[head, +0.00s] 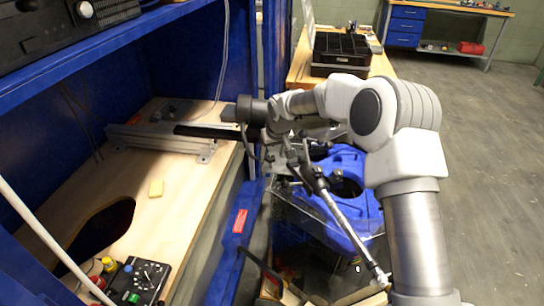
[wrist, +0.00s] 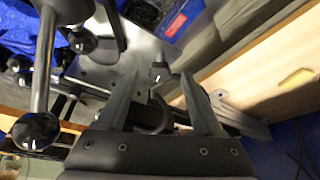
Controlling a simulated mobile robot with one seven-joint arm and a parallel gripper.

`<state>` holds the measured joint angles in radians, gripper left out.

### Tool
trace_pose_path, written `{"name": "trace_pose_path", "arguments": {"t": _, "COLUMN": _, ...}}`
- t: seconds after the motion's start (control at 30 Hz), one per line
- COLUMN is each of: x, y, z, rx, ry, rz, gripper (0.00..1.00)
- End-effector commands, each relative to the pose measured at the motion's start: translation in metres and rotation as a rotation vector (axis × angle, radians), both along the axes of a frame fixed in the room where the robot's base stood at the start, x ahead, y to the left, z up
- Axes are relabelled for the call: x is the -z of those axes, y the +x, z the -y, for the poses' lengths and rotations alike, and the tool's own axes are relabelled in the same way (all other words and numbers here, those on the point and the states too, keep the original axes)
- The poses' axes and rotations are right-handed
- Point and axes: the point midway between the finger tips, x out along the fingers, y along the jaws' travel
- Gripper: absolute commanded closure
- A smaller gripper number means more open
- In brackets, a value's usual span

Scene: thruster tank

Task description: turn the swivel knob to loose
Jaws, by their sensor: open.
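In the wrist view my gripper (wrist: 160,82) is open, with its two fingers apart. A small grey metal knob-like piece (wrist: 160,72) shows between the fingertips, with a dark curved part below it. I cannot tell whether it is the swivel knob or whether a finger touches it. Metal levers with black ball ends (wrist: 36,130) stand to the left of the fingers. In the head view a jointed metal rod assembly (head: 316,183) stands beside my arm, over a blue frame (head: 350,215). My fingers are not clear there.
A blue post with a red label (head: 240,221) stands close by. A black tray (head: 340,52) is behind. Open floor lies right.

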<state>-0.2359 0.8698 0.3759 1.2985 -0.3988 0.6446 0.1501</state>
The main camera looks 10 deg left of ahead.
Motion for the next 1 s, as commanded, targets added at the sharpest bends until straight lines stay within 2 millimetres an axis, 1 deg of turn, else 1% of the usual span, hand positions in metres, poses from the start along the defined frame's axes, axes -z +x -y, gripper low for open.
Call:
{"name": "trace_pose_path", "arguments": {"t": 0.1, "x": 0.0068, "y": 0.0024, "z": -0.0013, "rx": 0.000, "ry": -0.001, "rz": 0.000, "gripper": 0.31}}
{"name": "trace_pose_path", "arguments": {"t": 0.4, "x": 0.0078, "y": 0.0030, "z": -0.0015, "rx": 0.000, "ry": -0.001, "rz": 0.000, "gripper": 0.31}}
{"name": "trace_pose_path", "arguments": {"t": 0.77, "x": 0.0077, "y": 0.0028, "z": -0.0015, "rx": 0.000, "ry": 0.000, "rz": 0.000, "gripper": 0.96}}
{"name": "trace_pose_path", "arguments": {"t": 0.8, "x": 0.0077, "y": 0.0028, "z": -0.0015, "rx": 0.000, "ry": 0.000, "rz": 0.000, "gripper": 1.00}}
{"name": "trace_pose_path", "arguments": {"t": 1.0, "x": 0.0070, "y": 0.0030, "z": -0.0011, "rx": -0.010, "ry": 0.000, "rz": -0.001, "gripper": 1.00}}
